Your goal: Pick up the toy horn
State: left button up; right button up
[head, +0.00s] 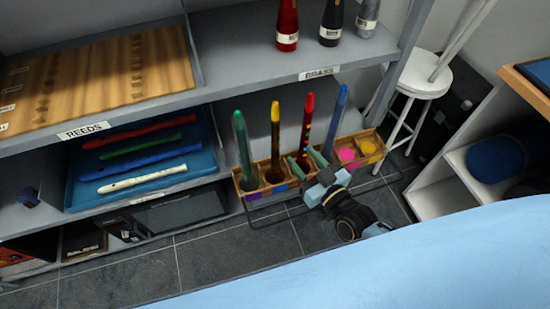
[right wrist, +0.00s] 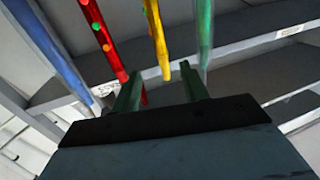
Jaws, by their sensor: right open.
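In the head view, tall thin instruments stand in a wooden rack (head: 262,196). A red one with coloured dots (head: 306,125) looks most like the toy horn, but I cannot be sure. Its lower end is partly hidden by my right gripper. My right gripper (head: 304,160) is open at the front of the rack, close to the red one. In the right wrist view, the fingers (right wrist: 160,75) are apart, with the red horn (right wrist: 103,40) near the left finger and a yellow instrument (right wrist: 157,40) beyond the gap. Nothing is clearly held. My left gripper is out of view.
A green instrument (head: 242,145), the yellow one (head: 275,130) and a blue one (head: 335,115) stand in the same rack. Pink and yellow items fill its right compartments. The "BRASS" shelf (head: 240,70) overhangs behind. A blue tray (head: 75,190) lies left; a white stool (head: 425,85) stands right.

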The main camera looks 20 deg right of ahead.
aim_at(277, 129)
jog(key=b+x, duration=0.1)
jog(key=x, duration=0.6)
jog(key=shift+w+a, duration=0.1)
jog(key=shift+w, duration=0.2)
jog(key=shift+w+a, duration=0.15)
jog(key=shift+w, duration=0.3)
jog(key=b+x, duration=0.1)
jog(key=x, duration=0.4)
jog(key=shift+f+b, duration=0.1)
jog(key=shift+b, duration=0.3)
pick_arm(q)
jog(key=w, duration=0.2)
jog(key=w+f, duration=0.1)
jog(key=w, duration=0.2)
jog(key=shift+a, duration=0.2)
pick_arm(e)
jog(key=shift+s, duration=0.1)
grip_shut()
